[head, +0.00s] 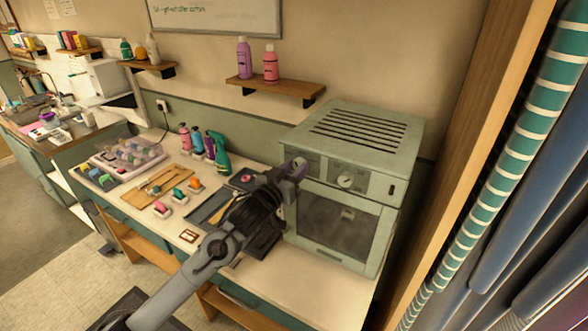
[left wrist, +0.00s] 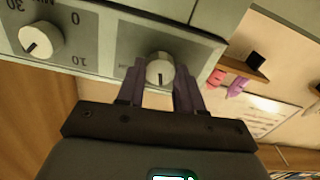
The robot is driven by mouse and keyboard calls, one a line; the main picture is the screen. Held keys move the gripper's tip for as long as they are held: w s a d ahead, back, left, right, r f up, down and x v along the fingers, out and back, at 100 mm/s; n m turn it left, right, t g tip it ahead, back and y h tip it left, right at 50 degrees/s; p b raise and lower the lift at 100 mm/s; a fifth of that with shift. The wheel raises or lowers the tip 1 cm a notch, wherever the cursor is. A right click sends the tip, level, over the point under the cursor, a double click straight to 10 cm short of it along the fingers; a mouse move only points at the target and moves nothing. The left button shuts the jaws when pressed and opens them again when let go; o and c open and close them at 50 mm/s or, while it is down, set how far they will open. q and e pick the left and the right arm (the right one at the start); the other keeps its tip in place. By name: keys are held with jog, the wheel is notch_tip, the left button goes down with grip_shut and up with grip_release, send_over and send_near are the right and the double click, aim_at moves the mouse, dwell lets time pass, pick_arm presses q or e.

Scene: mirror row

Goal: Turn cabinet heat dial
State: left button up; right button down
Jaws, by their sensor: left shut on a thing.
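The pale green cabinet (head: 355,140) stands at the right end of the counter, with a vented top and a dark glass door. My left gripper (head: 297,168) is at the left part of its control panel. In the left wrist view, its two dark fingers are shut on a round dial (left wrist: 159,68), one finger on each side. This dial is hidden behind the gripper in the head view. A second dial (head: 345,180), marked with numbers such as 0, 10 and 30, also shows in the left wrist view (left wrist: 38,41); nothing touches it. My right gripper is not in view.
A wall shelf (head: 276,88) with two bottles hangs above the cabinet's left side. Several bottles, including a green spray bottle (head: 219,155), stand left of the cabinet. A dark tray (head: 262,242) lies under my left arm. Striped teal rolls (head: 527,140) stand at the right.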

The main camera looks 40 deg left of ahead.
pick_arm(q)
jog(key=m, duration=0.4)
jog(key=shift+m, duration=0.4)
jog(key=m+b, duration=0.1)
jog(key=m, duration=0.2)
jog(key=shift+m, duration=0.3)
jog(key=m+b, duration=0.2)
jog(key=m, duration=0.2)
jog(key=shift+m+b, duration=0.7)
jog(key=shift+m, duration=1.1)
jog(key=o, duration=1)
jog(key=shift+o, duration=0.2)
